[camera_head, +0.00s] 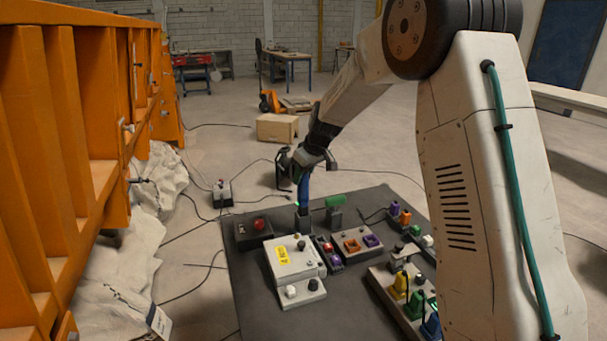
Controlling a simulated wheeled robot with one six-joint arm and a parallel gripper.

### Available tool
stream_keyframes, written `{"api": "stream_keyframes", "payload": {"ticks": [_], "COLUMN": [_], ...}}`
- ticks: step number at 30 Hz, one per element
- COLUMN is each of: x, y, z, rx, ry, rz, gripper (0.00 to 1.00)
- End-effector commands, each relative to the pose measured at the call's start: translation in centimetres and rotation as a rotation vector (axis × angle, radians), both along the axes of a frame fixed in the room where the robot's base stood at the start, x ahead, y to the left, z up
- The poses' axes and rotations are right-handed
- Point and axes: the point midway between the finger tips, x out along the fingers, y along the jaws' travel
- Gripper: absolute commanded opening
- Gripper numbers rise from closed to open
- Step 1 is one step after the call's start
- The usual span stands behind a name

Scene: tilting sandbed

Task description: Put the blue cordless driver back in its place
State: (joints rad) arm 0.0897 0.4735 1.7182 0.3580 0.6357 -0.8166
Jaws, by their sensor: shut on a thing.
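My gripper (306,162) is above the far edge of a dark grey mat. It is shut on a narrow blue thing (304,189), which looks like the blue cordless driver and hangs upright below the fingers. Its lower end meets or overlaps a small grey block (303,220); I cannot tell whether it is inside, touching or just in front. The fingers hide its upper part.
The mat (252,314) also carries a white box with a yellow label (291,257), a dark box with a red button (253,232), a green-topped piece (335,201) and a tray with orange and purple parts (357,246). An orange steel structure (60,130) fills the left.

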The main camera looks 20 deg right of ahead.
Motion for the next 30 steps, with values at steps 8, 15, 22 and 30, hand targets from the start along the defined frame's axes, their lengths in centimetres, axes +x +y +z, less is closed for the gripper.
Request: {"api": "stream_keyframes", "payload": {"ticks": [8, 15, 22, 30], "x": [0.1, 0.1, 0.1, 0.1], "y": [0.0, 0.0, 0.0, 0.0], "z": [-0.6, -1.1, -1.7, -2.4], "rx": [0.000, 0.000, 0.000, 0.000], "ry": [-0.002, -0.002, -0.001, -0.002], "rz": [0.001, 0.001, 0.000, 0.000], "gripper": [0.07, 0.07, 0.07, 0.07]}}
